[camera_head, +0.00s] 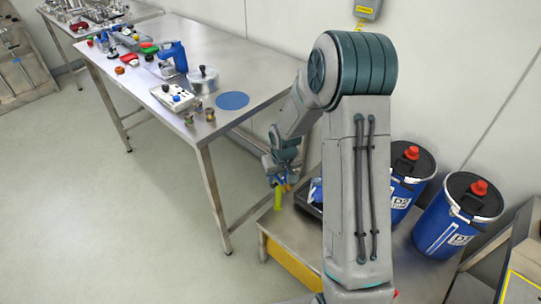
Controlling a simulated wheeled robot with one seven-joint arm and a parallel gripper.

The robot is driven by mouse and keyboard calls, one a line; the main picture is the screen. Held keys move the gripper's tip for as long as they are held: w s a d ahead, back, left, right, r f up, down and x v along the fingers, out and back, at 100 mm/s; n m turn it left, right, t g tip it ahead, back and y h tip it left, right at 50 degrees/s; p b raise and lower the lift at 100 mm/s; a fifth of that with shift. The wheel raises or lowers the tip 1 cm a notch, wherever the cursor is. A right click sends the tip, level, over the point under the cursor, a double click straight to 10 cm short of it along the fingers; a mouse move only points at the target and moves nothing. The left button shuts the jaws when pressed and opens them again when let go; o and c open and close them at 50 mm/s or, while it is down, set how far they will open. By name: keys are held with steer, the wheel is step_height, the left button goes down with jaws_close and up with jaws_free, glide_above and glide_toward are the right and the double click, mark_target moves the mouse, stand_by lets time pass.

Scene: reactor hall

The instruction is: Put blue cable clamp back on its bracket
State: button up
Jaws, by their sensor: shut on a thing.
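My gripper (280,180) is at the end of my lowered arm, above the left end of a low steel bench (268,222). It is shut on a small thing. A narrow yellow-green thing (278,199) shows directly below the fingertips and seems to be what it holds, upright. A blue thing (316,190) lies in a dark tray (303,204) right of the gripper, partly hidden by my arm. I cannot tell whether it is the blue cable clamp. I cannot make out the bracket.
A long steel table (205,125) at the left holds a blue tool (175,57), a pot (203,80), a white box (174,97) and a blue disc (232,100). Blue drums (458,217) stand right of my arm. The floor at left is clear.

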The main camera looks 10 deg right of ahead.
steer(key=w+f+n+y+b, duration=0.1)
steer(key=w+f+n+b, duration=0.4)
steer(key=w+b, duration=0.5)
step_height(320, 180, down, 2)
steer(key=shift+w+f, duration=0.25)
steer(key=shift+w, duration=0.55)
steer(key=shift+a+b, duration=0.2)
steer(key=shift+b, duration=0.1)
steer(key=shift+s+a+f+b, duration=0.2)
steer(key=shift+s+a, duration=0.1)
steer(key=shift+a, duration=0.15)
steer(key=shift+s+a+f+b, duration=0.1)
steer(key=shift+s+a+b, duration=0.15)
steer(key=shift+a, duration=0.2)
steer(key=shift+f, duration=0.1)
steer(key=shift+s+b+x, duration=0.15)
steer(key=shift+b+x, duration=0.35)
steer(key=shift+x, duration=0.25)
steer(key=shift+s+b+x, duration=0.15)
steer(key=shift+b+x, duration=0.3)
steer(key=shift+x, duration=0.25)
steer(key=shift+d+f, duration=0.15)
steer(key=shift+f, duration=0.05)
steer(key=shift+s+a+g, duration=0.2)
steer(key=shift+a+g, duration=0.1)
steer(key=shift+a, duration=0.05)
stand_by(0.4)
